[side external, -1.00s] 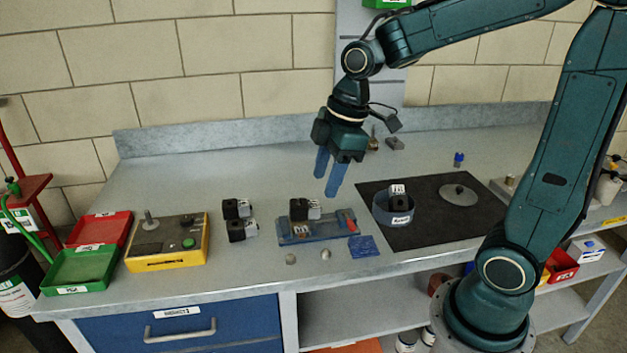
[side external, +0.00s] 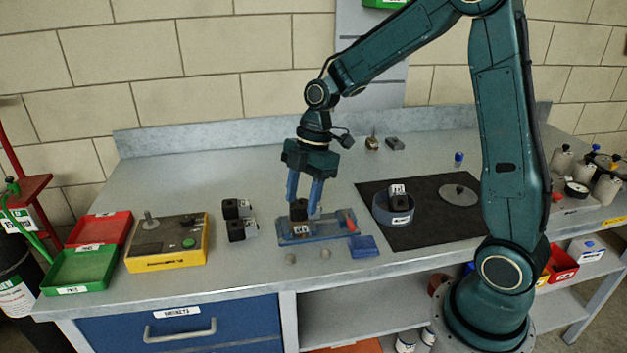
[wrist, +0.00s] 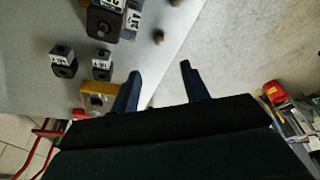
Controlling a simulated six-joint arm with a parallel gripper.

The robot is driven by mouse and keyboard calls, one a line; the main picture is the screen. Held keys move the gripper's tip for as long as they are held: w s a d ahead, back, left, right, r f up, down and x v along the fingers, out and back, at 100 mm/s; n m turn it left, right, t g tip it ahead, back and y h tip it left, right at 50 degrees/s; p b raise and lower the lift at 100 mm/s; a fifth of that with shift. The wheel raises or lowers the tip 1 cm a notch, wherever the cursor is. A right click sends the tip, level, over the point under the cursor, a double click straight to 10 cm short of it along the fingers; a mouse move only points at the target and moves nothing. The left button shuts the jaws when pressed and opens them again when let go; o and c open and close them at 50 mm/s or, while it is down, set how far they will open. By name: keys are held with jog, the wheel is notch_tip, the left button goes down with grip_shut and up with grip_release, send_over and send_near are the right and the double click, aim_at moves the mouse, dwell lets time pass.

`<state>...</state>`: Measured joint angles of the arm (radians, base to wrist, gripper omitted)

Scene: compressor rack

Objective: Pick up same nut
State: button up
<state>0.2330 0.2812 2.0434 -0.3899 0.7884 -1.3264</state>
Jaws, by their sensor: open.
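Two small grey round pieces that look like nuts, a left one (side external: 290,259) and a right one (side external: 326,253), lie on the bench near its front edge; I cannot tell which is the task's nut. In the wrist view one small brownish nut (wrist: 158,37) shows beyond the fingertips. My gripper (side external: 304,204) is open and points down at the blue fixture (side external: 325,229), behind the nuts and apart from them. In the side view its fingers overlap the black block (side external: 298,211) on the fixture; the wrist view shows that block (wrist: 103,22) left of the fingers (wrist: 160,72), not between them.
A blue pad (side external: 363,247) lies right of the fixture. Two black-and-white blocks (side external: 237,220) stand left of it. A yellow box (side external: 168,254) and red and green trays (side external: 80,270) are farther left. A round holder (side external: 393,215) stands on the dark mat (side external: 430,230).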

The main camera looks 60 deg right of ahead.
send_over(290, 258)
jog(key=d, duration=0.2)
jog(key=shift+d+f, duration=0.2)
jog(key=shift+f, duration=3.65)
jog(key=shift+x, duration=2.55)
jog(key=shift+d, duration=0.15)
jog(key=shift+c, duration=0.2)
grip_shut()
